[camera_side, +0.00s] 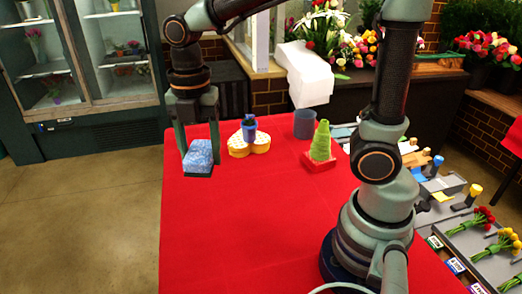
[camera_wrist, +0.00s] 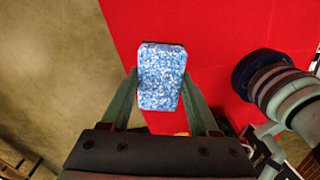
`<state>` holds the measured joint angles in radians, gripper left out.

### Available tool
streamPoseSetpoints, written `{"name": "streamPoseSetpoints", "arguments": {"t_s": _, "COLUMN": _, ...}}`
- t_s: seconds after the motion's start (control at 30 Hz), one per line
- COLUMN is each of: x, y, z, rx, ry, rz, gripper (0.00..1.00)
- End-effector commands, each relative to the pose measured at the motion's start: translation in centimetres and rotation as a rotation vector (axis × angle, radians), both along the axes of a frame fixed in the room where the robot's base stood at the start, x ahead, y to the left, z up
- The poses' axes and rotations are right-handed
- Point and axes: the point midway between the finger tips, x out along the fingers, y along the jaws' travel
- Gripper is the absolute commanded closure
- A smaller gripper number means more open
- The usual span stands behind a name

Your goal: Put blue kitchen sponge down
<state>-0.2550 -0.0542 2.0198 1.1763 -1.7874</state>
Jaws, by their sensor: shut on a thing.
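The blue kitchen sponge (camera_side: 198,160) is a speckled blue and white block with a dark underside. It is between the fingers of my gripper (camera_side: 199,152), near the far left part of the red table (camera_side: 230,222). In the wrist view, the sponge (camera_wrist: 161,78) sits between the two fingertips of my gripper (camera_wrist: 160,82), which is shut on its sides. There it overlaps the table's edge, with floor to its left. I cannot tell how far it is above the cloth.
The table's front middle is clear. Flower bunches (camera_side: 495,246) lie at the right.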

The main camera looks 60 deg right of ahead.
Motion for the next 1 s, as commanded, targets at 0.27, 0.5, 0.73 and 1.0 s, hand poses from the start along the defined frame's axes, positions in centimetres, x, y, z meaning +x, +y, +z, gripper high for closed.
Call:
{"name": "streamPoseSetpoints", "arguments": {"t_s": 0.27, "x": 9.0, "y": -6.2, "z": 0.5, "rx": -0.001, "ry": 0.004, "rz": -0.223, "gripper": 0.91}}
{"name": "streamPoseSetpoints", "arguments": {"t_s": 0.5, "x": 14.3, "y": -12.7, "z": -0.3, "rx": -0.001, "ry": 0.003, "rz": -0.386, "gripper": 0.91}}
{"name": "streamPoseSetpoints", "arguments": {"t_s": 0.73, "x": 16.2, "y": -16.2, "z": -0.9, "rx": -0.001, "ry": 0.001, "rz": -0.462, "gripper": 0.91}}
{"name": "streamPoseSetpoints", "arguments": {"t_s": 1.0, "x": 16.3, "y": -16.7, "z": -5.1, "rx": 0.000, "ry": 0.007, "rz": -0.473, "gripper": 0.91}}
